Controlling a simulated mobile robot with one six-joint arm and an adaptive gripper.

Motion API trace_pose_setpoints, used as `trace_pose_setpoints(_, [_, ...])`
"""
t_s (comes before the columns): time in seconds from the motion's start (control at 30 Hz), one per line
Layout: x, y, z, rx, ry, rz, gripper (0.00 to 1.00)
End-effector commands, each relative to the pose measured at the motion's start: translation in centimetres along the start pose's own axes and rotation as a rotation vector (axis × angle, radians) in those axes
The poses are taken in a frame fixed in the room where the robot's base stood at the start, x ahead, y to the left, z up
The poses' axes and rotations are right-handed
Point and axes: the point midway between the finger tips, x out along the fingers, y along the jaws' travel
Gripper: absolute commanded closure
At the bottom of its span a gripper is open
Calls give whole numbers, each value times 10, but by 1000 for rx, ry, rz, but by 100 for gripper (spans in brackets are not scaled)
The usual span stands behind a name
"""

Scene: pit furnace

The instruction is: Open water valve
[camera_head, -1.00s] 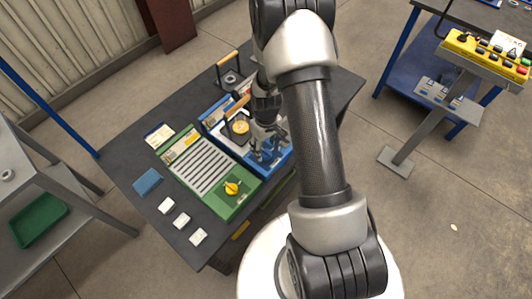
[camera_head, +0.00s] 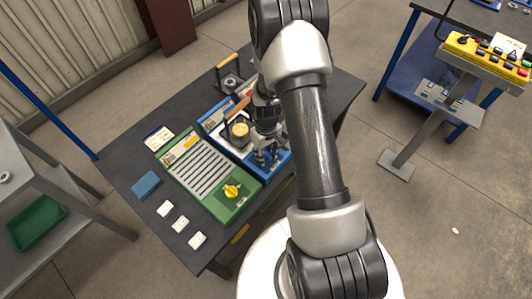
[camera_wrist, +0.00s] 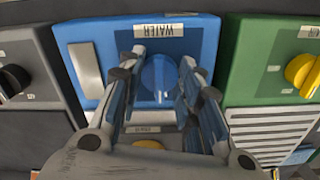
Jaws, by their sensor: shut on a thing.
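The blue water panel (camera_wrist: 200,40) carries a "WATER" label and a round blue valve knob (camera_wrist: 158,78) with a raised grip bar, which points roughly up and down in the wrist view. My gripper (camera_wrist: 163,72) has a finger on each side of the knob and is shut on it. In the head view my gripper (camera_head: 266,154) is down at the lower right part of the blue panel (camera_head: 284,163). There the knob is hidden behind the fingers and arm.
Left of it in the head view is a green panel (camera_head: 199,163) with a yellow knob (camera_head: 232,191). A round yellow part (camera_head: 240,130) and wooden-handled levers stand close behind my gripper. A blue block (camera_head: 146,184) and several white cards lie on the dark table (camera_head: 125,182).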

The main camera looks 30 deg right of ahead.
Motion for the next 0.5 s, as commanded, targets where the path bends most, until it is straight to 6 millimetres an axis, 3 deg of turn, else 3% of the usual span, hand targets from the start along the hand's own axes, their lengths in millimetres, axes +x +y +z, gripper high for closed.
trace_pose_setpoints(0.23, [0,0,0,0,0,0,92])
trace_pose_setpoints(0.5, [0,0,0,29,0,0,92])
